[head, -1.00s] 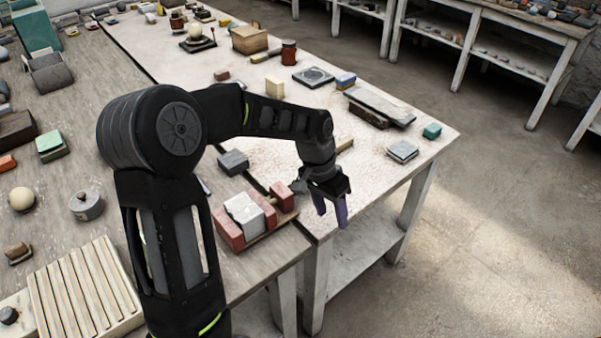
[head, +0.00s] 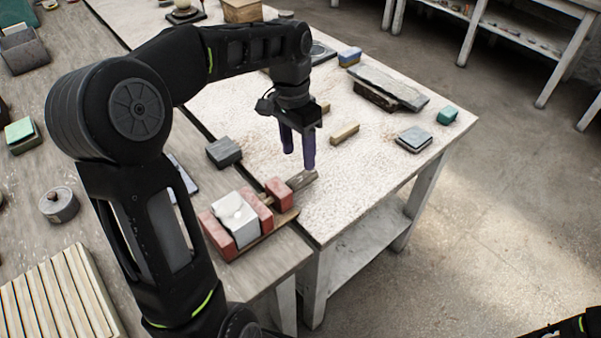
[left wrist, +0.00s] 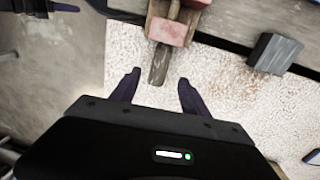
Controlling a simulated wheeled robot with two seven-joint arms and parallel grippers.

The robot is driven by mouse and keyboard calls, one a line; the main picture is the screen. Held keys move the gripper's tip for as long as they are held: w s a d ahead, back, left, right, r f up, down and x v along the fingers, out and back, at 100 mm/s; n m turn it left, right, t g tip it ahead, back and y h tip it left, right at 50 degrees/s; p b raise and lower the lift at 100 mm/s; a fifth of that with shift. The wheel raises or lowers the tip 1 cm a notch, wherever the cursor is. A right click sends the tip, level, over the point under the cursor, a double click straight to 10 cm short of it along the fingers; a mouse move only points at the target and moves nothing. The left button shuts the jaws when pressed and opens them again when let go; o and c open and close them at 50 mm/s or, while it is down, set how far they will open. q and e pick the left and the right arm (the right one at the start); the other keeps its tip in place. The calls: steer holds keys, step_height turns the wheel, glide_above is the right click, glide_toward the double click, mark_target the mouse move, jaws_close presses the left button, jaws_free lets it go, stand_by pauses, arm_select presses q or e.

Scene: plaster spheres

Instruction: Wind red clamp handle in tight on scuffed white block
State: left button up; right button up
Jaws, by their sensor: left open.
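The clamp's red jaws (head: 217,236) stand on a wooden base at the table's front edge. The scuffed white block (head: 243,232) sits between the jaws; whether both jaws touch it I cannot tell. A red end block (head: 279,195) stands to the right, with a grey-brown handle bar (head: 303,180) sticking out of it. The handle also shows in the left wrist view (left wrist: 159,64). My left gripper (head: 298,161) is open and empty, fingers pointing down, just above the handle's end. In the left wrist view, the handle lies between and just beyond the fingertips.
A dark grey block (head: 224,152) lies behind the clamp. A yellowish bar (head: 344,133) lies right of my gripper. A grey slab (head: 390,86), a small stack (head: 414,139) and a teal block (head: 447,115) lie further right. The white tabletop between is clear.

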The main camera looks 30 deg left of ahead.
mark_target(301, 175)
arm_select(q)
steer(key=f, duration=0.7)
steer(key=shift+s+d+f, duration=0.15)
steer(key=shift+d+f, duration=0.05)
steer(key=shift+d, duration=0.2)
steer(key=shift+c, duration=0.3)
jaws_close()
